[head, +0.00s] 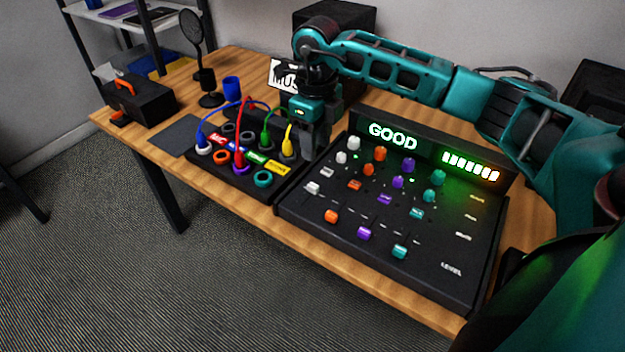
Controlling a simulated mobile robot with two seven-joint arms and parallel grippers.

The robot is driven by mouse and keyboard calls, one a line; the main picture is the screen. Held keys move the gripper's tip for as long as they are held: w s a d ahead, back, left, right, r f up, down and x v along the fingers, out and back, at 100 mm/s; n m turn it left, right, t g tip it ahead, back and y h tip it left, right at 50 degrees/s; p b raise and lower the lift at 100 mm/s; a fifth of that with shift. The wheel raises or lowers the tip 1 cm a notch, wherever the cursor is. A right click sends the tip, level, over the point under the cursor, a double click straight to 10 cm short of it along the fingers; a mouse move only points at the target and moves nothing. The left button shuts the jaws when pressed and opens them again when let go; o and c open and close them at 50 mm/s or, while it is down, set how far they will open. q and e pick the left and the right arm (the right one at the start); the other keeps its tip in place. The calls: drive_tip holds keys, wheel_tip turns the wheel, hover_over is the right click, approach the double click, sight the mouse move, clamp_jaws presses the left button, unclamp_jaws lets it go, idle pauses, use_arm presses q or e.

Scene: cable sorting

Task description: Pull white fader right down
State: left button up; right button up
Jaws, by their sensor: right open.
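The black mixer (440,240) lies tilted on the wooden table with a lit "GOOD" display. The white fader (313,187) is a small pale cap at the mixer's left side, set higher in its track than the orange fader (331,216), the purple fader (365,233) and the teal fader (400,251). My right gripper (308,155) points down just left of the mixer's upper left corner, above and behind the white fader and apart from it. It is open and holds nothing that I can see. My left gripper is out of view.
White knobs (354,143) and other coloured knobs stand above the faders. A cable box (230,176) with blue, red, green and yellow cables sits left of the mixer, close to my right gripper. A microphone (192,30) and a black toolbox (143,100) stand further left.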

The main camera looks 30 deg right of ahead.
sight(315, 186)
wheel_tip(315, 186, down, 11)
drive_tip(key=shift+a+f, duration=0.1)
drive_tip(key=shift+f, duration=0.05)
idle(0.4)
clamp_jaws()
